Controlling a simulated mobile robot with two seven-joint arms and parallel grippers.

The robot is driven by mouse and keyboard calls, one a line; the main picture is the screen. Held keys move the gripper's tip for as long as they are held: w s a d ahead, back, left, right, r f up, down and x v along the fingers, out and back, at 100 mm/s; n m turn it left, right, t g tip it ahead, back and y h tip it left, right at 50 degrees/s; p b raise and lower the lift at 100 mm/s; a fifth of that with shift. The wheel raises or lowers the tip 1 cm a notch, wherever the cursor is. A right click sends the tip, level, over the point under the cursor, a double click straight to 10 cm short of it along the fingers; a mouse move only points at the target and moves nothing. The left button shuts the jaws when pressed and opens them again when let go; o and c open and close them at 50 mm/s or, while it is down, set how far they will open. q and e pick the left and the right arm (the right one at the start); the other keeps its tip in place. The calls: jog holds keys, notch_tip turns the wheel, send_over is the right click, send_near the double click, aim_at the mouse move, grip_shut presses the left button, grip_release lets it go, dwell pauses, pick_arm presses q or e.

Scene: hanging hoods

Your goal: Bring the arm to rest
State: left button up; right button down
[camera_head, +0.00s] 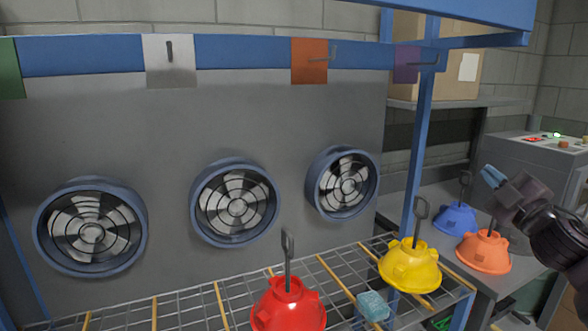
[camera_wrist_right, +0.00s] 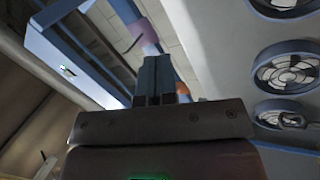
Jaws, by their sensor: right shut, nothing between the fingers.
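My right gripper (camera_head: 491,176) is at the right of the head view, shut and empty, with its blue fingertips pointing up and left. It is raised above the side counter, near the blue hood (camera_head: 455,219) and the orange hood (camera_head: 484,254), and appears apart from both. In the right wrist view the shut fingers (camera_wrist_right: 153,80) point up toward the blue frame, with nothing between them.
The blue post (camera_head: 417,150) stands left of my arm. Hooks on coloured plates line the blue rail (camera_head: 230,53). A grey machine (camera_head: 530,160) stands at the right.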

jog(key=s+a+f+m+g+h, duration=0.1)
jog(key=s+a+f+m+g, duration=0.15)
jog(key=f, duration=0.75)
jog(key=s+a+f+m+g+h, duration=0.15)
jog(key=s+f+m, duration=0.25)
jog(key=f, duration=0.6)
jog(key=s+a+f+m+g+h, duration=0.1)
jog(key=s+f+m+h, duration=0.15)
jog(key=f, duration=0.75)
jog(key=s+a+f+m+g, duration=0.2)
jog(key=s+a+f+m, duration=0.1)
jog(key=s+f, duration=0.6)
jog(key=s+a+f+m+g, duration=0.3)
jog(key=s+f, duration=0.7)
jog(key=s, duration=0.4)
jog(key=shift+s+a+f+g+h, duration=0.25)
jog(key=shift+s+a+g+h, duration=0.05)
jog(key=shift+a, duration=0.05)
